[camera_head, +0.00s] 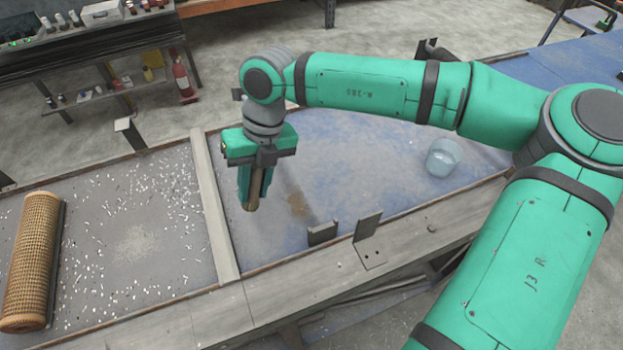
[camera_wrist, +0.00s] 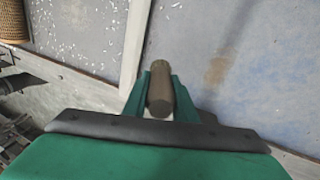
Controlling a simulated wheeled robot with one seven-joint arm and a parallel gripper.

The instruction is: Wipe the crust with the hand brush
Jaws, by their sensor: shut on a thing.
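My gripper (camera_head: 255,190) is shut on the brown handle of the hand brush (camera_head: 253,203), above the blue-grey table section just right of the divider. In the wrist view, the brush handle (camera_wrist: 160,90) sits between my two green fingers (camera_wrist: 159,97). The brush's bristles are not clearly visible. The crust, a brown stain (camera_head: 299,205), lies on the blue surface a little right of my gripper. The crust also shows in the wrist view (camera_wrist: 216,71), to the right of the brush. The brush and the crust appear apart.
A raised grey divider (camera_head: 214,205) separates the blue section from the left section, which has white flakes and a woven mesh tube (camera_head: 32,262). A clear cup (camera_head: 443,157) stands to the right. Metal brackets (camera_head: 367,233) stand along the front rail.

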